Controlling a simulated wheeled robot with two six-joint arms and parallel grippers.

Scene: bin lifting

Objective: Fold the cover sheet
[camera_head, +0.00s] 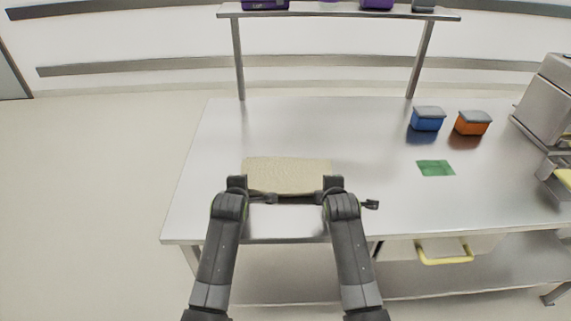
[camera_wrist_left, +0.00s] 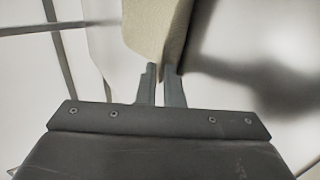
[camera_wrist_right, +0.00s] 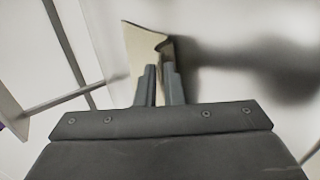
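In the right wrist view, a corner of the sheet (camera_wrist_right: 143,48) comes down between the closed fingers. Whether the near edge touches the table is hard to tell.
A green cloth (camera_head: 435,168), a blue box (camera_head: 428,120) and an orange box (camera_head: 472,124) are to the right. A grey machine (camera_head: 548,105) stands at the far right. A raised shelf (camera_head: 340,14) spans the back.

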